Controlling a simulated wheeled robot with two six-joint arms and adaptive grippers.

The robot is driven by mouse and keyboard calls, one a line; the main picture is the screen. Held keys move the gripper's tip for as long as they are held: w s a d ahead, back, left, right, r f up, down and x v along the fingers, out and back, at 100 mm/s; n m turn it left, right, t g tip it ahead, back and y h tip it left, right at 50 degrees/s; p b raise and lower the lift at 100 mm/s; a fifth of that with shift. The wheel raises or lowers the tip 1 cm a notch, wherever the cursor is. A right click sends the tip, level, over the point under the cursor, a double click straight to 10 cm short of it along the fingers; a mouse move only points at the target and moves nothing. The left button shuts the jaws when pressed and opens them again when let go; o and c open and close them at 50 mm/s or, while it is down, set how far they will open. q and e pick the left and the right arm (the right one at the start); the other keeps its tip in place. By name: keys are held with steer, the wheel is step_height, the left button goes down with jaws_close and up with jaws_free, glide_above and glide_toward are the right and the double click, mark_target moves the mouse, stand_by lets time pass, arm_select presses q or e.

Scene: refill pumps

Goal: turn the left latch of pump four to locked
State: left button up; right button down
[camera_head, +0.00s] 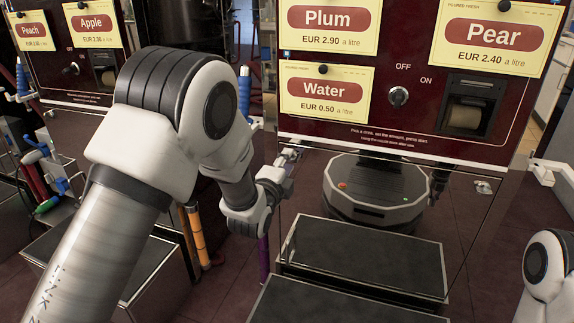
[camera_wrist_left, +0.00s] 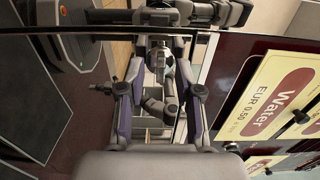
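A dark red pump (camera_head: 400,130) with a mirror-like lower panel (camera_head: 455,215) stands at the right of the head view. I see no pump number on it. My left gripper (camera_head: 287,165) is at the left edge of this panel, just below the red front. The left latch is hidden or too small to make out at the gripper. The right latch (camera_head: 483,187) shows as a small metal piece at the panel's upper right. In the left wrist view, the two fingers of my left gripper (camera_wrist_left: 158,80) stand apart, with nothing clearly held between them.
The pump bears Plum (camera_head: 326,18), Water (camera_head: 324,90) and Pear (camera_head: 493,35) signs and a switch (camera_head: 398,97). Another pump with Peach and Apple signs (camera_head: 93,24) is at the left. The panel mirrors my base.

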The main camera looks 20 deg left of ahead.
arm_select(q)
jaws_close()
steer(key=shift+n, duration=0.3)
steer(key=shift+n+p, duration=3.1)
steer(key=shift+n, duration=5.5)
